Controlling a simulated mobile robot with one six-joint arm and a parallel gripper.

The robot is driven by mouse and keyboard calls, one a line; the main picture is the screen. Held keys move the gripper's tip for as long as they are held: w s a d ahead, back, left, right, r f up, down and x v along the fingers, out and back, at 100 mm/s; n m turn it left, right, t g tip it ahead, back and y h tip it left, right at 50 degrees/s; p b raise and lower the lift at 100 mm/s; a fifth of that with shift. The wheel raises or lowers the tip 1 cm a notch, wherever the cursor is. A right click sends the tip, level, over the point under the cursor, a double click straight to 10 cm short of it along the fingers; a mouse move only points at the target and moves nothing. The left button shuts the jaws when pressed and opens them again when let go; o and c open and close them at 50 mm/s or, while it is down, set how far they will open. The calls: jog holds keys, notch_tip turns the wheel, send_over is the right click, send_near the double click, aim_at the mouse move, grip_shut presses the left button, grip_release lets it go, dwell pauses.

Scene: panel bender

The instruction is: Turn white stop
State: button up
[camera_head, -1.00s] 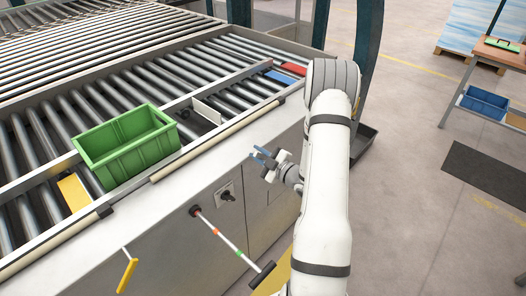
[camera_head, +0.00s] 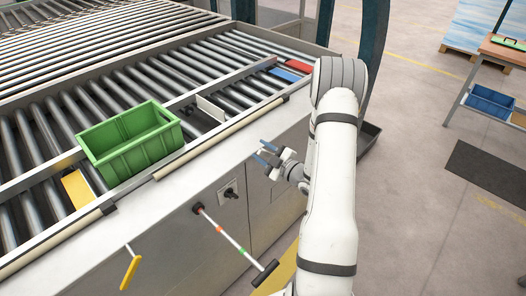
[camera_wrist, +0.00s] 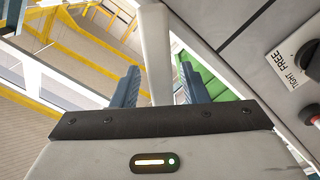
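A small upright white plate (camera_head: 211,108), which looks like the white stop, stands on the rollers beside the green crate in the head view. My gripper (camera_head: 264,152) is in front of the conveyor's front edge, to the right of and apart from that plate. In the wrist view my gripper (camera_wrist: 158,88) shows two blue fingers apart, so it is open. A pale bar (camera_wrist: 156,50) shows between them; I cannot tell which part it is or whether anything touches it.
The green crate (camera_head: 128,143) sits on the rollers. A black knob (camera_head: 230,193) and a banded lever (camera_head: 232,240) stick out of the cabinet front. A yellow handle (camera_head: 130,272) hangs at left. The knob's plate (camera_wrist: 291,68) reads TIGHT and FREE.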

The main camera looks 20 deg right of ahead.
jog(key=b+v, duration=0.2)
jog(key=v, duration=0.5)
jog(key=shift+s+d, duration=0.15)
jog(key=shift+s, duration=0.2)
